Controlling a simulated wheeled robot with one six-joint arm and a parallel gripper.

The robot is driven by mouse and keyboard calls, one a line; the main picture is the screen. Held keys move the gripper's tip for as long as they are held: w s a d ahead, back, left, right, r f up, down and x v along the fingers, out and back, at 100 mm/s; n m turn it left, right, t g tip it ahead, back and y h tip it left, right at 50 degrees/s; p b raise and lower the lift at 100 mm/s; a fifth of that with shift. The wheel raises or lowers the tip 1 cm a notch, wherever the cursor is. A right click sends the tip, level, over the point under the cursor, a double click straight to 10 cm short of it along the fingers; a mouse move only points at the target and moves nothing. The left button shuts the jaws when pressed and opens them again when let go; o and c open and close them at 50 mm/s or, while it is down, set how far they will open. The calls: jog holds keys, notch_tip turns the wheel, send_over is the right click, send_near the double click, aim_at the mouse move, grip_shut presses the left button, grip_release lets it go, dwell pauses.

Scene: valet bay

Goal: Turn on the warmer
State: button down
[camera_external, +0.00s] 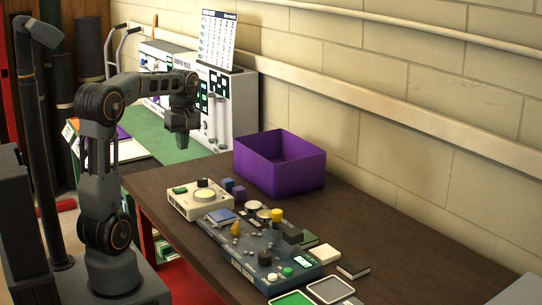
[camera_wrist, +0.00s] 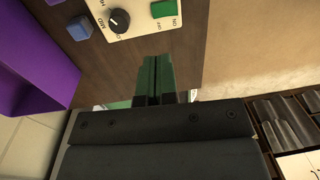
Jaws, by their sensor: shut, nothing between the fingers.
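The warmer appears to be the cream box (camera_external: 188,206) at the near-left part of the dark table. It has a round pale plate, a black knob (camera_external: 202,183) and a green switch (camera_external: 180,190). In the wrist view part of its cream panel (camera_wrist: 143,20) shows at the top, with the knob (camera_wrist: 118,20) and the green switch (camera_wrist: 163,8) beside small lettering I cannot read fully. My gripper (camera_external: 182,148) is shut and empty, pointing down above and behind the warmer, apart from it. Its closed fingers (camera_wrist: 157,62) show below the switch in the wrist view.
A purple open bin (camera_external: 280,182) stands behind the warmer against the wall. Two small cubes, one blue (camera_external: 227,184), lie between them. A blue-grey board (camera_external: 262,250) with several knobs and pieces lies to the right. A white cabinet (camera_external: 230,112) stands beyond the table.

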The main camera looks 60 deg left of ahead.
aim_at(175, 189)
jog(key=shift+w+r, duration=0.1)
jog(key=shift+r, duration=0.8)
jog(key=shift+f, duration=0.1)
jog(key=s+b, duration=0.1)
jog(key=b, duration=0.1)
jog(key=shift+s+g+b, duration=0.25)
jog(key=shift+g+b, duration=0.05)
jog(key=f, duration=0.4)
jog(key=s+f+b, duration=0.1)
jog(key=f, duration=0.8)
jog(key=shift+s+f, duration=0.3)
jog(key=shift+s, duration=0.05)
jog(key=shift+f+b, duration=0.1)
jog(key=shift+b, duration=0.2)
